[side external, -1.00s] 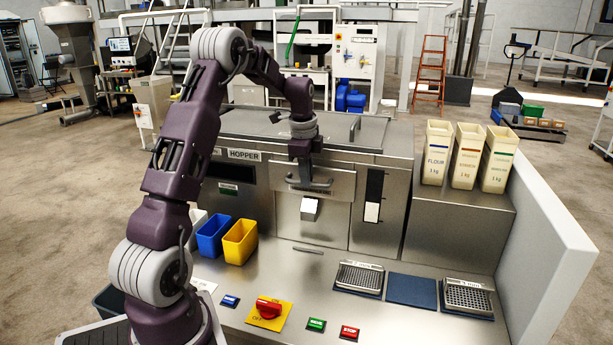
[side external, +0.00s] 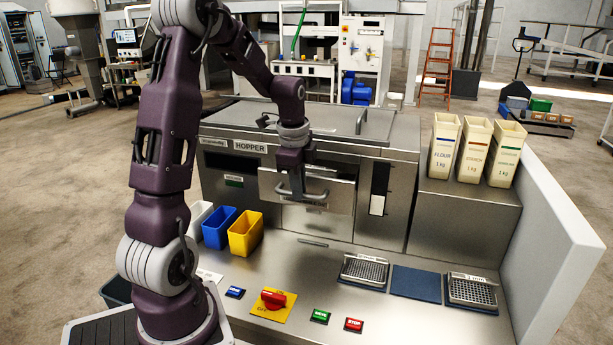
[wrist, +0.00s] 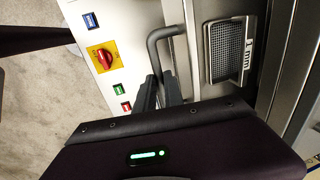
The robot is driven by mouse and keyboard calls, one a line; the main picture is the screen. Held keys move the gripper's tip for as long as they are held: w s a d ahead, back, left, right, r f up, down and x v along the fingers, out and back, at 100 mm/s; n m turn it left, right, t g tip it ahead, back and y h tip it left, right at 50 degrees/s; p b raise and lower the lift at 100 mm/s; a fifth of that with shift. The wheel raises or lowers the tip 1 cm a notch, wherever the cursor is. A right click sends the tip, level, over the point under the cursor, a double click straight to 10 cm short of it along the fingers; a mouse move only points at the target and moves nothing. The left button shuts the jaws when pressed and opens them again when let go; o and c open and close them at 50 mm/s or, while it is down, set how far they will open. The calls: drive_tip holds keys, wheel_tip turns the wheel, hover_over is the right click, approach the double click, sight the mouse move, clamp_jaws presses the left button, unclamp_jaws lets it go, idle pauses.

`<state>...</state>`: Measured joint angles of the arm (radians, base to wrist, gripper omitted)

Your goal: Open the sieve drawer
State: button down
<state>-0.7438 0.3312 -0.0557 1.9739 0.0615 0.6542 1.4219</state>
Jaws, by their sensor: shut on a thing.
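The sieve drawer (side external: 340,197) is a steel-fronted drawer in the machine below the HOPPER label. Its front stands out from the machine face, so it is partly open. A grey bar handle (side external: 318,199) runs across its front. My gripper (side external: 295,186) is at this handle, pointing down, and is shut on it. In the wrist view the bent handle bar (wrist: 152,46) runs down to my two dark fingers (wrist: 159,88).
Blue (side external: 218,229) and yellow (side external: 246,234) bins stand left of the drawer. A red knob (side external: 273,298) and several buttons line the front counter. Perforated sieve trays (side external: 364,269) lie at the right. Ingredient boxes (side external: 444,148) stand on the right ledge.

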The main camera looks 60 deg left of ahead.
drive_tip(key=s+d, duration=0.4)
drive_tip(key=shift+s+d, duration=0.2)
drive_tip(key=shift+d, duration=0.05)
drive_tip(key=c, duration=1.5)
unclamp_jaws()
drive_tip(key=shift+o, duration=0.2)
drive_tip(key=shift+r, duration=0.15)
wheel_tip(320, 180, up, 7)
drive_tip(key=s, duration=0.1)
drive_tip(key=shift+d, duration=0.45)
